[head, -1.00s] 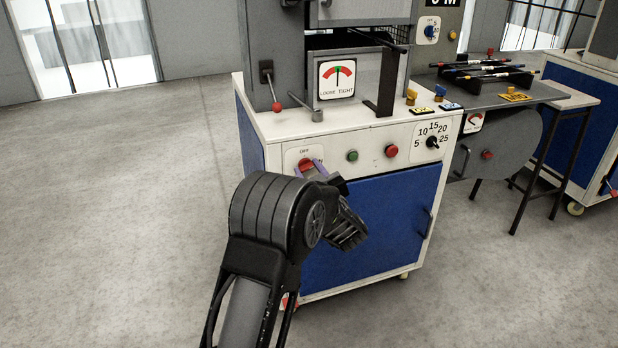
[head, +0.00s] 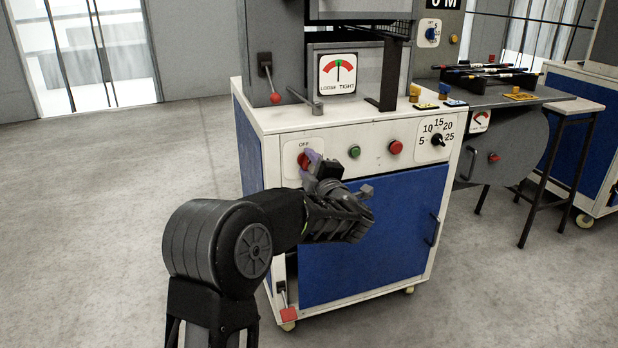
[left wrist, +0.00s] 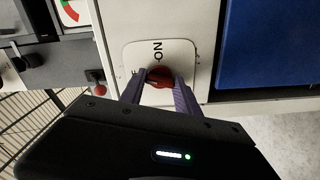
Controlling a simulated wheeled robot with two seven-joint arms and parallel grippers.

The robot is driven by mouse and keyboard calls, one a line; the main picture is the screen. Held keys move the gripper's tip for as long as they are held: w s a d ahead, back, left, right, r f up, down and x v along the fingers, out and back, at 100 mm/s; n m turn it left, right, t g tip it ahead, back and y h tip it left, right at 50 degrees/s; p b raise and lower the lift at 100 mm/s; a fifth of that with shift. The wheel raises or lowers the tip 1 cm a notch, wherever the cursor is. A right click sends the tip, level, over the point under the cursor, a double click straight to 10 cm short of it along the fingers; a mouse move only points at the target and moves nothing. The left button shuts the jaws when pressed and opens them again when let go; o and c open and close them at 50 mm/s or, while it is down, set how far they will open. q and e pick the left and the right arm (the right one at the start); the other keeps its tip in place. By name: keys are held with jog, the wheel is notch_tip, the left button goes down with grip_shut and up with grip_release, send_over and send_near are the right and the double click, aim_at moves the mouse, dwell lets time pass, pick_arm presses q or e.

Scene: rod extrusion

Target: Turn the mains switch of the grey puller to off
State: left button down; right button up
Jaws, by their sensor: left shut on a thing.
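The grey puller (head: 250,150) is a white and blue cabinet with grey housing on top. Its mains switch (head: 303,160) is a red knob on a white plate marked OFF, at the left of the front panel. In the left wrist view the red knob (left wrist: 159,76) sits between two purple fingertips, with ON lettering beside it. My left gripper (head: 311,161) is shut on the knob; its fingers partly hide the knob and plate in the head view. The knob's exact pointing direction is hard to read. My right gripper is not in view.
A green button (head: 354,152), a red button (head: 395,147) and a numbered dial (head: 437,140) lie right of the switch. A red-tipped lever (head: 274,97) and a loose/tight gauge (head: 338,76) are above. Open floor lies left.

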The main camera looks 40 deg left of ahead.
pick_arm(q)
jog(key=shift+f+n+b, duration=0.2)
jog(key=shift+n+b, duration=0.8)
jog(key=shift+n, duration=0.1)
jog(key=shift+r+n+b, duration=0.1)
jog(key=shift+n+b, duration=0.35)
jog(key=shift+n, duration=0.05)
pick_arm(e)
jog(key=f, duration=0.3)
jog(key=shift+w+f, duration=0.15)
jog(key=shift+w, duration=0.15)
pick_arm(q)
jog(key=c, duration=0.9)
grip_release()
jog(key=shift+r, duration=0.1)
jog(key=shift+s+d, duration=0.1)
jog(key=shift+d, duration=0.05)
jog(key=p+v, duration=0.2)
jog(key=v, duration=0.5)
jog(key=shift+s+d, duration=0.15)
jog(key=shift+d, duration=0.1)
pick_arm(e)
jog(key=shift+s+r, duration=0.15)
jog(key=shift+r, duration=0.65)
